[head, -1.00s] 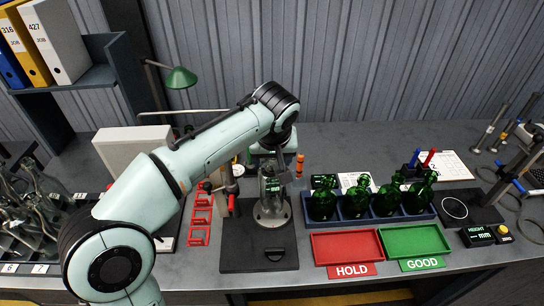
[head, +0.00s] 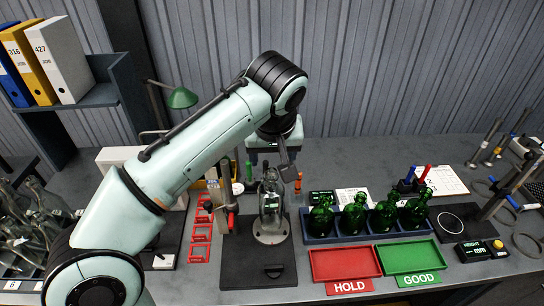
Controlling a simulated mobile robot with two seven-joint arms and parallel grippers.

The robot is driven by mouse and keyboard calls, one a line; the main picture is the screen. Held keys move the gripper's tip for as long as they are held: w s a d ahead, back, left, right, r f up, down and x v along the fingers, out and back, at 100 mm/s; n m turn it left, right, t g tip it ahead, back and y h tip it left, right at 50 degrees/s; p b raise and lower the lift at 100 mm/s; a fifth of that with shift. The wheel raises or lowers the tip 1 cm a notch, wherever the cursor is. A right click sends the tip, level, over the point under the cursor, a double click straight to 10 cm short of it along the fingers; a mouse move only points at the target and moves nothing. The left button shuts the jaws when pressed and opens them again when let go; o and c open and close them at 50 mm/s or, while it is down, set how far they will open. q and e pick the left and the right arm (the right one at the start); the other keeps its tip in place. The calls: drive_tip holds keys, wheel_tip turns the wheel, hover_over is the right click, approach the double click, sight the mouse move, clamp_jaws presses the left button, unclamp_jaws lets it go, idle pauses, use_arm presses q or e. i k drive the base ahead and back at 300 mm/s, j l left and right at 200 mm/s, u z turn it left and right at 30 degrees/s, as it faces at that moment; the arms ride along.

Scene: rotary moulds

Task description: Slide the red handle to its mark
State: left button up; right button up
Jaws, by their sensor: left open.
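A red handle (head: 231,221) hangs upright on the side of a grey post at the left edge of a dark base plate (head: 245,270). A clear bottle (head: 270,212) stands on a round metal seat on this plate, to the right of the handle. My left gripper (head: 288,166) is open and empty, above and behind the bottle and to the right of the red handle, not touching it. Part of the gripper is hidden by my own wrist. I cannot make out the handle's mark. My right gripper is not in view.
Several green bottles (head: 354,217) stand in a blue rack at the right. A red HOLD tray (head: 345,263) and a green GOOD tray (head: 407,255) lie in front. A red ladder-like frame (head: 200,233) is left of the post. An orange-topped rod (head: 298,181) stands near my gripper.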

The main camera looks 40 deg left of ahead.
sight(231, 213)
drive_tip(key=k, duration=1)
